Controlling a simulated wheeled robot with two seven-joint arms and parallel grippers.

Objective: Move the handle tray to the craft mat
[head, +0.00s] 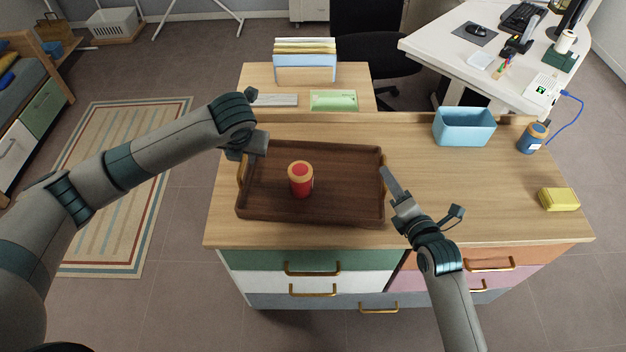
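The handle tray (340,212) is dark brown wood with raised rims and lies flat on the wooden cabinet top. A red jar with an orange-brown lid rim (301,181) stands upright in it, left of centre. My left gripper (257,146) is at the tray's upper left corner, above the left handle (241,170); its fingers are mostly hidden by its own body. My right gripper (388,178) is at the tray's right side, its fingertips close beside the right handle. I cannot tell whether either touches or grips. I cannot make out a craft mat for certain.
On the cabinet top to the right are a blue bin (464,127), a blue jar (532,138) and a yellow sponge-like block (559,199). Behind, a lower wooden surface holds a file rack (305,62), a green item (333,100) and a grey keyboard-like item (274,100). Bare wood lies right of the tray.

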